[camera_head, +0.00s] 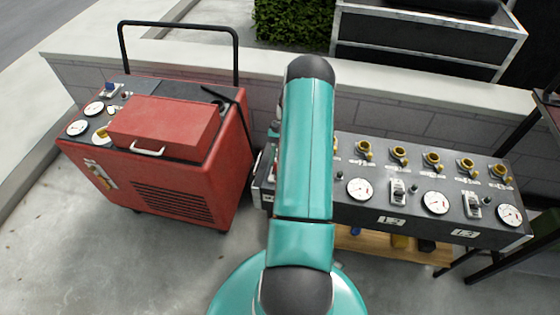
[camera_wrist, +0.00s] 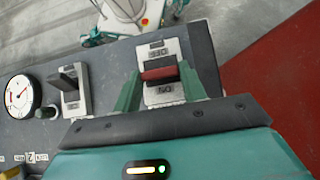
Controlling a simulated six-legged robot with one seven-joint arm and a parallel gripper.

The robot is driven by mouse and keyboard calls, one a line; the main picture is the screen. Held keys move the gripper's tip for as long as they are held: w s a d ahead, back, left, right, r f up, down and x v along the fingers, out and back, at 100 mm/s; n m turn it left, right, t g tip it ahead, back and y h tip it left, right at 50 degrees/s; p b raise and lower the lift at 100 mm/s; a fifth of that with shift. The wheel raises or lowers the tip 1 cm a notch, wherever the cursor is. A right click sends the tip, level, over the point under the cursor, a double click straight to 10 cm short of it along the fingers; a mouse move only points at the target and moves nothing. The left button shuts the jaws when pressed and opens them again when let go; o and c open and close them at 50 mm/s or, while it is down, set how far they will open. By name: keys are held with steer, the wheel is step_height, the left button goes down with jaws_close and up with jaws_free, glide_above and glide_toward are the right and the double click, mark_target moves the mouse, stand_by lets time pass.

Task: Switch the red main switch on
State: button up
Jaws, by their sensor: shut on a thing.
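The red main switch (camera_wrist: 158,73) is a red lever on a pale labelled plate (camera_wrist: 163,95) on the dark panel in the wrist view. My gripper (camera_wrist: 160,82) has its two green fingers on either side of the lever and is shut on it. The lettering on the plate is small, and I cannot tell for sure which position the lever is in. In the head view my teal arm hides the switch and the gripper.
The dark control panel (camera_head: 380,207) carries several gauges, yellow valves and switches. In the wrist view a black toggle (camera_wrist: 68,78) and a white gauge (camera_wrist: 22,98) are left of the red switch. A red machine (camera_head: 165,130) stands at the left in the head view.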

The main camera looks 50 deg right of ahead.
steer(key=shift+w+d+f+g+y, duration=0.2)
steer(key=shift+d+g+y, duration=0.1)
steer(key=shift+y, duration=0.3)
steer(key=o, duration=1)
steer(key=shift+c, duration=0.2)
